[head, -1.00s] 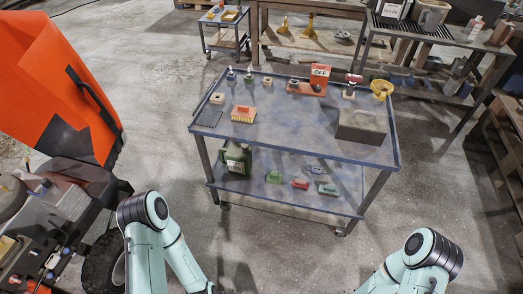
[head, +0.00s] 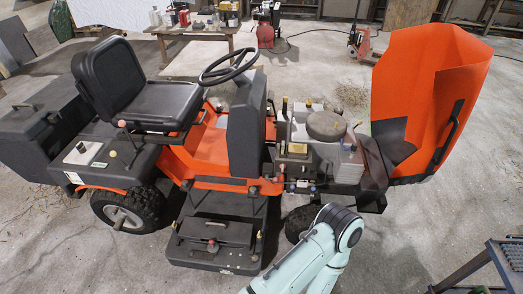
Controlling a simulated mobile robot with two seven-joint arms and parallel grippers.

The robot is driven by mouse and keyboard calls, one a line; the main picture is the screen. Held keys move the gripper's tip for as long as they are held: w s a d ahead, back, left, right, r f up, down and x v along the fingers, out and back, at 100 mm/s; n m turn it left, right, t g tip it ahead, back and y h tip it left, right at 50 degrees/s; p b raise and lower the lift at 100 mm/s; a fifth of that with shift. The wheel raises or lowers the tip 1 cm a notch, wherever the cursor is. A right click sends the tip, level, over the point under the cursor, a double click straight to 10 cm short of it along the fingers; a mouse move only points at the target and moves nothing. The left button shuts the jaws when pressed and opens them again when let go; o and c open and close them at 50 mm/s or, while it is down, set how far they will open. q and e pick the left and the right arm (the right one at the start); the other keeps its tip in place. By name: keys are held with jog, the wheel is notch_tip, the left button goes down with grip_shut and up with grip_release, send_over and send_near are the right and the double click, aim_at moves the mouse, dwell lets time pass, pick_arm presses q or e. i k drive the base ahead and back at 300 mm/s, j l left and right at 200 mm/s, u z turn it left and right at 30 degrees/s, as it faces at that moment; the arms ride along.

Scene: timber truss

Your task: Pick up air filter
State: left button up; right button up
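I cannot pick out the air filter for certain. An orange riding mower (head: 210,150) stands with its hood (head: 425,100) tipped open at the right, baring the engine (head: 325,155). A round dark cover (head: 326,125) sits on top of the engine. A small pale yellowish block (head: 297,149) shows at the engine's near left side; it is too small to identify. One of my teal arms shows at the bottom middle, in front of the engine, but its gripper is outside the picture. My other gripper is not in view either.
A corner of the blue-grey cart (head: 490,258) shows at the lower right edge. A workbench (head: 200,32) with small items stands at the back, and a red pallet jack (head: 362,45) at the back right. Concrete floor between the mower and cart is clear.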

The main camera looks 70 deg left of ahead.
aim_at(299, 149)
jog(key=u, duration=1.7)
